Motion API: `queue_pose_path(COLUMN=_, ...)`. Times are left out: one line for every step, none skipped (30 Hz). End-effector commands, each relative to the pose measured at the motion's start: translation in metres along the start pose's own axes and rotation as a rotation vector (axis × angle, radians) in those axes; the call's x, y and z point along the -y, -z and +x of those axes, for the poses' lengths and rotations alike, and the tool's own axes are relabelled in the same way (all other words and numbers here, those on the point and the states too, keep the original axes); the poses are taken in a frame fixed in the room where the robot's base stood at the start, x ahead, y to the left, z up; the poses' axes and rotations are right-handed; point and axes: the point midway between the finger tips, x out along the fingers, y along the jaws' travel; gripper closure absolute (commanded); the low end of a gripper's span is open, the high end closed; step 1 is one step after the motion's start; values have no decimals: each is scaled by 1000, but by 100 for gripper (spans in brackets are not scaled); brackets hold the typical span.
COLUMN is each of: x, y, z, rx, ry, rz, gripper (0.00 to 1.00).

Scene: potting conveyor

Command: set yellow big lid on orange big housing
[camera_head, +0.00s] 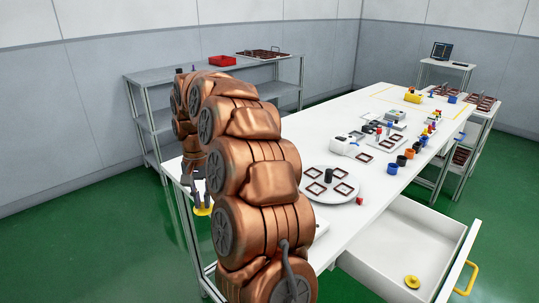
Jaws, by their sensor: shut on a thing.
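My gripper (200,200) is at the left, beyond my copper-coloured arm, near the table's left end. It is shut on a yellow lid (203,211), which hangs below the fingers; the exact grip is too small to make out. An orange housing (409,153) stands in a row of small round housings on the white table, well to the right of my gripper. Its top is too small to judge in detail. Another yellow lid (412,282), with a knob, lies in the open drawer.
The white table (350,120) carries a round white plate (333,192) with dark square frames, a white device (346,145) and several small parts. The open drawer (400,245) juts out at the front right. A grey shelf (215,72) with a red bin (222,60) stands behind.

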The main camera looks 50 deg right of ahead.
Motion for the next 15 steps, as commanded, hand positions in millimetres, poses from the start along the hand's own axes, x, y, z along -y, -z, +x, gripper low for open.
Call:
queue_pose_path(x=-18, y=2, z=-16, rx=2, ry=8, rz=66, gripper=100)
queue_pose_path(x=-27, y=3, z=-21, rx=3, ry=11, rz=104, gripper=100)
queue_pose_path(x=-40, y=4, z=-27, rx=3, ry=16, rz=155, gripper=100)
queue_pose_path(x=-48, y=5, z=-31, rx=3, ry=21, rz=194, gripper=100)
queue_pose_path(x=-57, y=5, z=-36, rx=3, ry=26, rz=232, gripper=100)
queue_pose_path(x=-69, y=6, z=-42, rx=4, ry=33, rz=283, gripper=100)
queue_pose_path(x=-78, y=6, z=-46, rx=4, ry=38, rz=320, gripper=100)
queue_pose_path(x=-87, y=7, z=-50, rx=5, ry=42, rz=359, gripper=100)
queue_pose_path(x=-99, y=7, z=-56, rx=5, ry=47, rz=409, gripper=100)
queue_pose_path(x=-107, y=6, z=-60, rx=6, ry=51, rz=446, gripper=100)
queue_pose_path(x=-115, y=6, z=-63, rx=7, ry=55, rz=482, gripper=100)
queue_pose_path(x=-126, y=5, z=-68, rx=8, ry=61, rz=528, gripper=100)
queue_pose_path(x=-133, y=4, z=-71, rx=9, ry=66, rz=563, gripper=100)
queue_pose_path(x=-140, y=3, z=-74, rx=9, ry=70, rz=594, gripper=100)
queue_pose_path(x=-149, y=2, z=-78, rx=10, ry=75, rz=634, gripper=100)
